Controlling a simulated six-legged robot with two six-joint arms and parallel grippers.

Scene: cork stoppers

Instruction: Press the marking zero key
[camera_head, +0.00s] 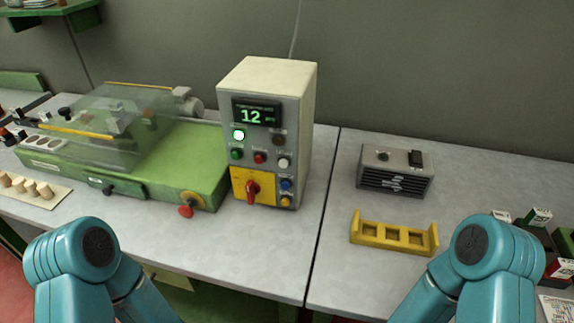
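A cream and grey control box (308,120) stands on the bench at the centre. Its display (256,115) shows a green 12. Below the display are a lit white-green lamp (239,134) and a dark round one (278,139). Under these sit a green key (236,154), a red key (260,157) and a white key (284,163). A blue key (286,184) and an orange key (285,201) sit at lower right. The labels are too small to read, so I cannot tell which key is marking zero. Both grippers are out of view; only my teal arm links show.
A red rotary switch (252,188) on a yellow plate sits beside the lower keys. A green machine (180,165) with a clear cover stands left. Right are a grey vented box (394,180) and an empty yellow holder (393,239). The bench before the control box is clear.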

